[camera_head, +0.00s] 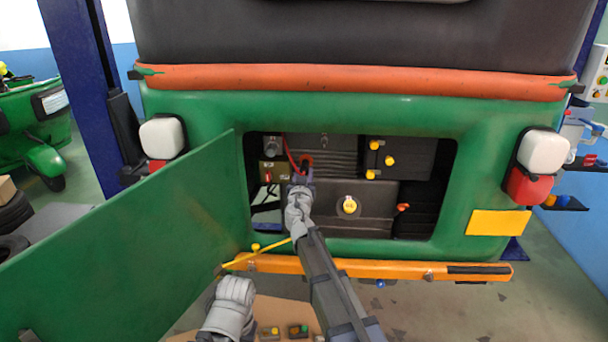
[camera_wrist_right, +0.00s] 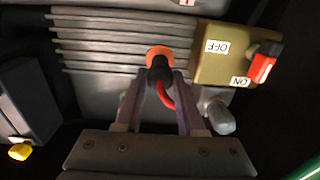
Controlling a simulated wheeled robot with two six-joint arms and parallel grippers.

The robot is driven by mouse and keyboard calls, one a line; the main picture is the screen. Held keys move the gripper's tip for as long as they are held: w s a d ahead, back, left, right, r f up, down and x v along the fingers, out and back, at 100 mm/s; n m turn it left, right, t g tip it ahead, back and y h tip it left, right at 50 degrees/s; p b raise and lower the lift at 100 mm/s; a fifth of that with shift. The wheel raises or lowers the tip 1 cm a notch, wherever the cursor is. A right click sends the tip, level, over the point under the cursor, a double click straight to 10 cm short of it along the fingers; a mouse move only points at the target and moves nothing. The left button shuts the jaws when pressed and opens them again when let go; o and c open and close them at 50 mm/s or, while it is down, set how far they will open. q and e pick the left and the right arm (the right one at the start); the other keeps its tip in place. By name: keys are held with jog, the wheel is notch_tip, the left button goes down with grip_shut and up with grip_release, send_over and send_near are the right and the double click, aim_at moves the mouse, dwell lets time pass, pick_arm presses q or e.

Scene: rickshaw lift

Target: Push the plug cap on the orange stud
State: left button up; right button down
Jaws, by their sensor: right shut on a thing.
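The plug cap (camera_wrist_right: 160,74) is black, with a red lead (camera_wrist_right: 166,98) bending away below it in the right wrist view. My right gripper (camera_wrist_right: 162,80) is shut on the cap. The cap's far end lies against the middle of the orange stud (camera_wrist_right: 158,54), whose orange rim shows around it. I cannot tell how deep the cap sits. In the head view, my right gripper (camera_head: 303,176) reaches into the open engine bay and hides most of the cap, just below the orange stud (camera_head: 307,159). My left arm's grey wrist shows at the lower left; its jaws are not clear.
A box with a red switch (camera_wrist_right: 263,66) stands right of the stud in the wrist view. The open green door (camera_head: 130,240) fills the left. A yellow rod (camera_head: 262,252) and an orange bumper (camera_head: 370,268) lie below the bay. Yellow caps (camera_head: 375,145) sit right of the gripper.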

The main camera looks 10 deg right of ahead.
jog(key=shift+w+d, duration=0.1)
jog(key=shift+w, duration=0.35)
dwell(1.1)
jog(key=shift+c, duration=2.2)
grip_release()
jog(key=shift+c, duration=0.6)
jog(key=shift+s, duration=0.15)
jog(key=v, duration=0.7)
jog(key=shift+s, duration=0.35)
jog(key=v, duration=1.1)
